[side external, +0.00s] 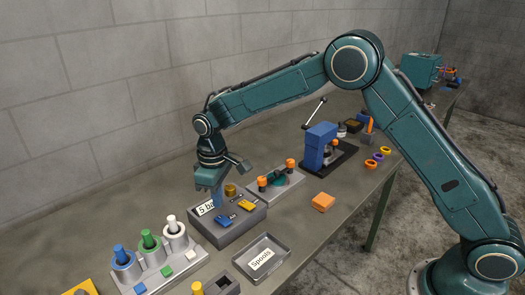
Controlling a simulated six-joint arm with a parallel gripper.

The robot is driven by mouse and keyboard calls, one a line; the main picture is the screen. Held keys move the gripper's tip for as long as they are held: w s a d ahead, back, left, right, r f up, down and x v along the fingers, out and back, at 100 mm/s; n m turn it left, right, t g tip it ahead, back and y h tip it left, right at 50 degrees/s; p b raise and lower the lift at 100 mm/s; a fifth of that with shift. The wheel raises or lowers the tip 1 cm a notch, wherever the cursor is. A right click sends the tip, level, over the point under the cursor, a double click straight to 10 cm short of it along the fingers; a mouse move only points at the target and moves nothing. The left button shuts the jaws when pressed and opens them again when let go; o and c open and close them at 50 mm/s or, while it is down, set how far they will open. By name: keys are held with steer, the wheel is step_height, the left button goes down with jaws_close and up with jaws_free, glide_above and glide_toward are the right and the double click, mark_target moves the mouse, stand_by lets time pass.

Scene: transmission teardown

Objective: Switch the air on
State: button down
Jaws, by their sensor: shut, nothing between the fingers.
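A grey block (228,231) stands on the bench, left of the picture's middle. Its top carries a white label reading "5 ba" (205,208), partly covered. To the right of the label are a small yellow part with blue (246,205) and a blue part with a yellow end (225,218), which look like small levers or switches. A round brass-coloured knob (230,190) stands at its back. My gripper (217,204) points down at the back of this block, beside the label, and is shut and empty. I cannot tell whether its tips touch the block.
Left is a rack (158,270) with blue, green and white plungers. In front lies a clear tray labelled "Spools" (262,258). An orange block (323,202) lies to the right. Behind are a fixture with orange knobs (274,184) and a blue press (318,147).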

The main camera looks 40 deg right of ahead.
steer(key=shift+r, duration=1.4)
steer(key=s+d+r+m+t, duration=0.1)
steer(key=s+d+r+m, duration=0.1)
steer(key=s+d+r, duration=0.45)
steer(key=s+d+r+m+t, duration=0.15)
steer(key=s+d+r, duration=0.25)
steer(key=s+r, duration=0.5)
steer(key=s+d+m+t, duration=0.1)
steer(key=s+d, duration=0.1)
steer(key=s, duration=0.7)
steer(key=s+d+m+t, duration=0.1)
steer(key=s+d+t, duration=0.1)
steer(key=s, duration=0.7)
steer(key=shift+s+d+r, duration=0.25)
steer(key=shift+d+r, duration=0.15)
steer(key=shift+d, duration=0.1)
